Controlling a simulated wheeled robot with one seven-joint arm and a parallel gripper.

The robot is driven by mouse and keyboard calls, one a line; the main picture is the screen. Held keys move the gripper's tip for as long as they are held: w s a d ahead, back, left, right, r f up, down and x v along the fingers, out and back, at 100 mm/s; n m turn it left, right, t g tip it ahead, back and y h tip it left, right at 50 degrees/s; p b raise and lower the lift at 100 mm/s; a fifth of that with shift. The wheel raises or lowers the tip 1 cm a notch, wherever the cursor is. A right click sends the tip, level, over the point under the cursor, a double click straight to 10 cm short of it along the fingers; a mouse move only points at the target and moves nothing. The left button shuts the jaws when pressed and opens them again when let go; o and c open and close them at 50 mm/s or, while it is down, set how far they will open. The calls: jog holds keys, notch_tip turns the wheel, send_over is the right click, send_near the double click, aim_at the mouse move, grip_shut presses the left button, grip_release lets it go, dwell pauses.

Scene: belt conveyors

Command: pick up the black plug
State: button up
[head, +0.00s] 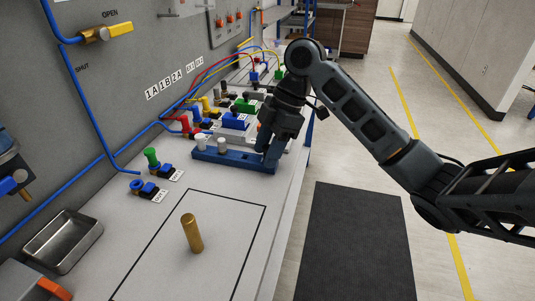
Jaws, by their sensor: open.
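My gripper (268,152) points down at the right end of a long blue rack (232,159) on the bench. Its jaws are open, close around or beside that end of the rack; I cannot tell whether they touch it. I cannot make out a black plug clearly; the dark gripper hides the right end of the rack, where one could stand. Two pale plugs, a left one (201,141) and a right one (222,145), stand upright in the rack's left part.
A metal tray (62,242) lies at left. Coloured connectors and cables crowd the bench behind the rack, below the grey panel (110,90). A dark mat (353,240) covers the floor at right.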

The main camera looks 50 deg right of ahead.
grip_shut()
dwell(0.4)
jog(key=shift+r, duration=0.1)
jog(key=shift+r, duration=0.5)
jog(key=v, duration=0.3)
jog(key=shift+w+a+r, duration=0.15)
jog(key=shift+a+r, duration=0.1)
jog(key=s+d+r, duration=0.6)
jog(key=s+d, duration=0.1)
jog(key=s, duration=0.1)
jog(key=shift+d+r, duration=0.25)
jog(key=shift+d, duration=0.05)
